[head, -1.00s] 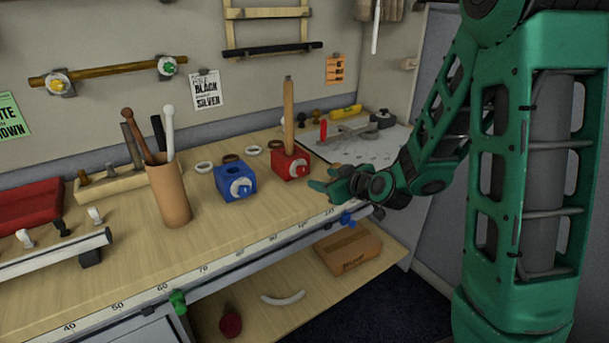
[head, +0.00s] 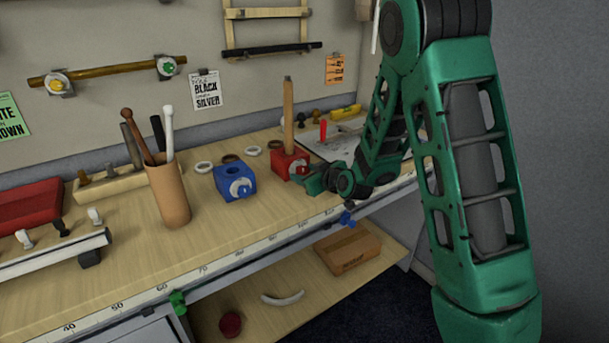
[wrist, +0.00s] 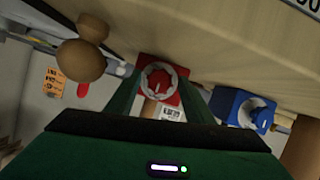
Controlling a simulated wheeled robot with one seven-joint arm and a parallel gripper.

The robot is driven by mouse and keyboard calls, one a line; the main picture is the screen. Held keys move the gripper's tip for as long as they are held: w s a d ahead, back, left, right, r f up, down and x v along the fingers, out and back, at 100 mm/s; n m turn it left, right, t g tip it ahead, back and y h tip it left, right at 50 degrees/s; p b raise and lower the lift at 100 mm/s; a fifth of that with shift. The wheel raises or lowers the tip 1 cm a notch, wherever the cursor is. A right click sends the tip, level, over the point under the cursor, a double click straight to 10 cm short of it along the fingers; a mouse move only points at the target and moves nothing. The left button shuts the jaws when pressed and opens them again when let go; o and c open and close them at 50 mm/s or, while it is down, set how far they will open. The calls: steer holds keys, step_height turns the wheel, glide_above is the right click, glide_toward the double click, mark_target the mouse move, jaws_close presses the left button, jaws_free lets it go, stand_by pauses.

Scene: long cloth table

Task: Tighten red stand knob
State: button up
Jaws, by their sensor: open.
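The red stand (head: 284,162) is a red block on the table with a tall wooden rod (head: 289,105) upright in it. Its knob (wrist: 158,83), a pale dial with a red handle, faces me in the wrist view. In the head view the knob (head: 302,169) is partly covered by my gripper. My gripper (head: 309,178) is at the front of the stand. In the wrist view its green fingers (wrist: 160,92) are open, one on each side of the knob. I cannot tell whether they touch it.
A blue stand (head: 230,182) with a blue-handled knob is left of the red one. Several rings lie behind. A brown cup (head: 169,196) holds rods further left. A pale board (head: 335,140) with tools lies to the right. The table's ruled front edge (head: 235,262) is nearer me.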

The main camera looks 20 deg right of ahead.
steer(key=c, duration=1)
steer(key=shift+c, duration=0.2)
steer(key=shift+w+d+m, duration=0.1)
steer(key=shift+m, duration=0.2)
steer(key=m+y, duration=0.2)
steer(key=m, duration=0.1)
steer(key=shift+d+g+y, duration=0.25)
steer(key=shift+g+y, duration=0.05)
steer(key=shift+g, duration=0.1)
steer(key=m+y, duration=0.2)
steer(key=m, duration=0.1)
steer(key=shift+w+d+f+m, duration=0.1)
steer(key=shift+m, duration=0.2)
steer(key=o, duration=1)
steer(key=shift+y, duration=0.3)
